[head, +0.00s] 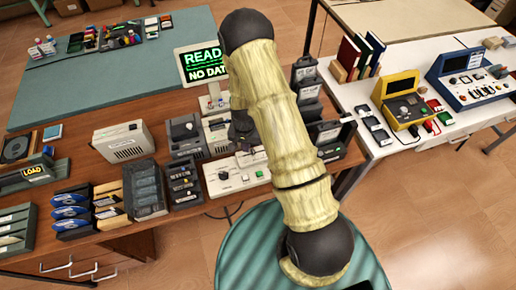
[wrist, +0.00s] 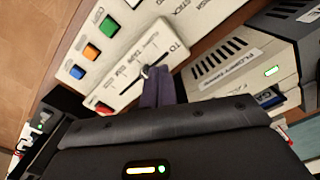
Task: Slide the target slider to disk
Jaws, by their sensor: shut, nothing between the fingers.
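In the wrist view a pale control panel (wrist: 125,62) holds the target slider (wrist: 145,72), a small dark lever in a thin slot with small print around it. The print is too small and tilted to tell which end is disk. My gripper (wrist: 158,76) is shut and empty, its dark fingers at the panel by the slider. I cannot tell whether they touch the lever. In the head view my arm covers much of the panel area, and a white console (head: 236,176) shows beside it. My gripper (head: 243,130) there is mostly hidden.
Blue, orange and green buttons line the panel's edge in the wrist view. A floppy drive box (wrist: 245,55) stands close on the right.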

